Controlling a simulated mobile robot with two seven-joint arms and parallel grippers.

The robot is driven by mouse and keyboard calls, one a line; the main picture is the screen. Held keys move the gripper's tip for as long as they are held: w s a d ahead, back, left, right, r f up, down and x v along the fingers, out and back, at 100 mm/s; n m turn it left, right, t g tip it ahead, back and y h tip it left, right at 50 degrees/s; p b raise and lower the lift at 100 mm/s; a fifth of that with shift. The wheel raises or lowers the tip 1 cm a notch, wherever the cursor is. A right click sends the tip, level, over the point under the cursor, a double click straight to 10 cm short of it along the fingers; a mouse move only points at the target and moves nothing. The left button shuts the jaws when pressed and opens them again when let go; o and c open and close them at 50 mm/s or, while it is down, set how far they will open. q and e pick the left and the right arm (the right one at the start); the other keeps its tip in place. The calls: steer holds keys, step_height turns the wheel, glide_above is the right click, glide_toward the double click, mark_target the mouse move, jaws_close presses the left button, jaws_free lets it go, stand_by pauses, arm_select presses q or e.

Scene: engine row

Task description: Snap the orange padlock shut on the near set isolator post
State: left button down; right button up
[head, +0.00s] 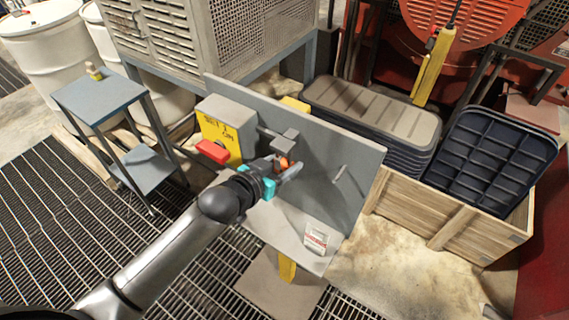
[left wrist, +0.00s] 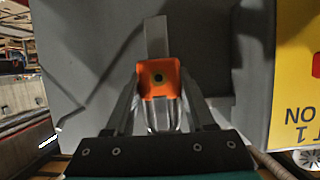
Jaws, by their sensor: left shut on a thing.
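The orange padlock (head: 283,162) is between the fingers of my left gripper (head: 287,168), in front of the grey upright panel. In the left wrist view the padlock's orange body (left wrist: 158,72) is gripped, with its metal shackle (left wrist: 163,115) toward the palm. I cannot tell whether the shackle is closed. A grey post (head: 284,142) sticks out from the panel just beyond the padlock; a grey bar (left wrist: 155,38) shows behind the padlock in the wrist view. I cannot tell whether they touch. The yellow isolator box (head: 226,130) with a red handle (head: 212,151) is left of it. My right gripper is not in view.
A thin peg (head: 352,183) juts from the panel (head: 340,155) farther right. A ledge (head: 258,215) below carries a small white-and-red tag (head: 316,240). A blue-grey side table (head: 98,94) stands left. A wooden crate (head: 460,232) with dark bins is right.

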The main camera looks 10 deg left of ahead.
arm_select(q)
steer(key=shift+r, duration=0.45)
steer(key=shift+f, duration=0.25)
steer(key=shift+f, duration=0.3)
steer(key=shift+c, duration=0.9)
jaws_free()
steer(key=shift+s, duration=0.1)
steer(key=b+v, duration=0.1)
steer(key=v, duration=1.4)
steer(key=shift+a+r, duration=0.1)
